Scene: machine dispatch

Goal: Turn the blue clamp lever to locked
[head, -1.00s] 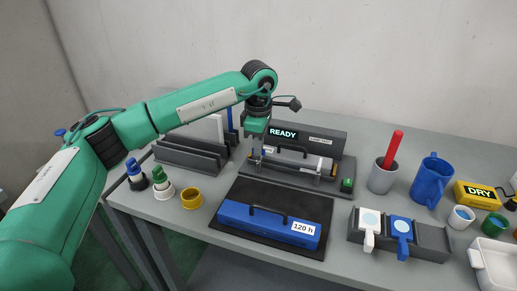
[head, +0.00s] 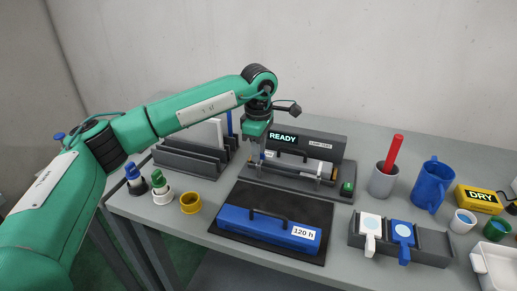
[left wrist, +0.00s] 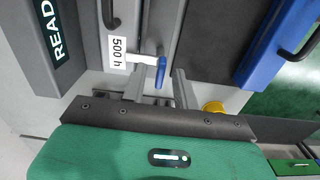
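The blue clamp lever (left wrist: 161,72) shows in the left wrist view at the end of a pale bar, beside a white "500 h" label (left wrist: 117,52). My left gripper (left wrist: 160,76) is open, with one finger on each side of the lever. I cannot tell whether either finger touches it. In the head view my left gripper (head: 258,152) points down at the left end of the grey machine (head: 325,144), whose display reads READY (head: 283,138). The lever is largely hidden there behind the gripper. My right gripper is not in view.
A blue "120 h" block (head: 262,228) lies on a black mat (head: 232,194) in front of the machine. A grey rack (head: 186,160) and a yellow ring (head: 190,203) are to the left. A grey cup (head: 383,180) and a blue mug (head: 430,184) stand to the right.

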